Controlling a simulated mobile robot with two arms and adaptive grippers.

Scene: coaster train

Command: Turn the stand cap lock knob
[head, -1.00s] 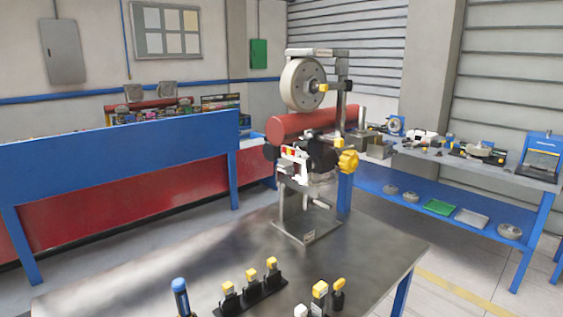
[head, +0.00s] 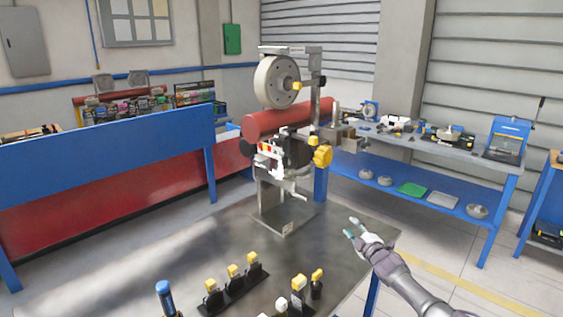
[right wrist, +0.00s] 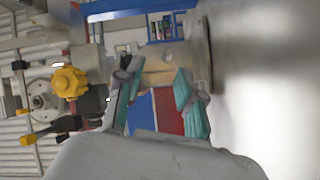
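A metal stand (head: 317,110) on the table carries a grey wheel (head: 274,82) near its top and a red cylinder (head: 280,120) beside it. A large yellow lobed knob (head: 322,156) sits on the stand's right side; it also shows at the left in the sideways right wrist view (right wrist: 70,81). A small dark knob (head: 322,81) is on the upper upright. I cannot tell which knob is the cap lock. My right gripper (head: 351,228) is open and empty, low to the right of the stand and apart from it. My left gripper is out of view.
Several yellow-topped tools (head: 235,272) and a blue-handled tool (head: 165,295) stand at the front of the metal table (head: 150,250). A blue-legged side bench (head: 425,200) stands behind at right. The table between the stand and the tools is clear.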

